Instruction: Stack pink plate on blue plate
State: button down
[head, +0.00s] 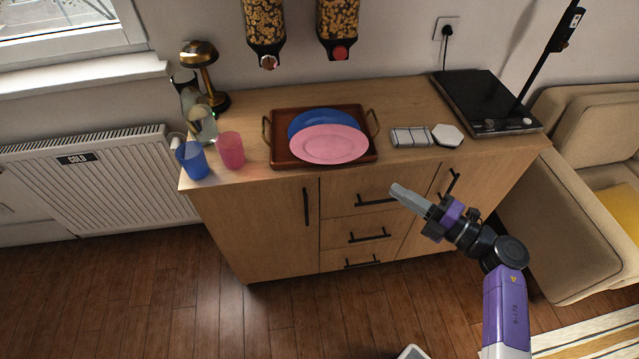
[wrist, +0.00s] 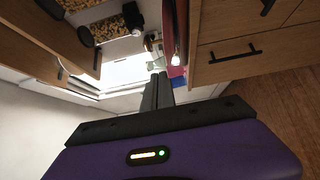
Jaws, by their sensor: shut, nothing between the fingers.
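The pink plate (head: 328,146) lies on the wooden tray on the counter. It overlaps the front part of the blue plate (head: 325,118), whose back rim shows behind it. The pink plate sits toward the front, not centred over the blue one. My gripper (head: 398,191) is in front of the cabinet, to the right of and below the tray, apart from both plates. Its fingers are together and empty. In the wrist view, the closed fingers (wrist: 158,92) point toward the window side; I cannot make out the plates clearly there.
The wooden tray (head: 284,160) has raised handles at both sides. A blue cup (head: 192,161) and a pink cup (head: 231,151) stand to its left. A striped block (head: 410,138), a white hexagonal piece (head: 447,135) and a black hob (head: 482,100) are to its right. Drawer handles (head: 378,201) protrude in front.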

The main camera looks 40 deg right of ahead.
aim_at(346, 154)
jog(key=w+a+f+n+y+p, duration=0.1)
jog(key=w+p, duration=0.1)
jog(key=w, duration=1.1)
jog(key=shift+a+g+p, duration=0.3)
jog(key=shift+a+p, duration=0.05)
jog(key=shift+a, duration=0.05)
jog(key=w+d+b, duration=0.1)
jog(key=w, duration=0.1)
jog(key=w+d, duration=0.1)
jog(key=w, duration=0.1)
jog(key=w+d+b, duration=0.1)
jog(key=w+d, duration=0.1)
jog(key=shift+b, duration=0.35)
jog(key=shift+w+d, duration=0.25)
jog(key=shift+w, duration=0.1)
jog(key=shift+s+a, duration=0.1)
jog(key=shift+a, duration=0.05)
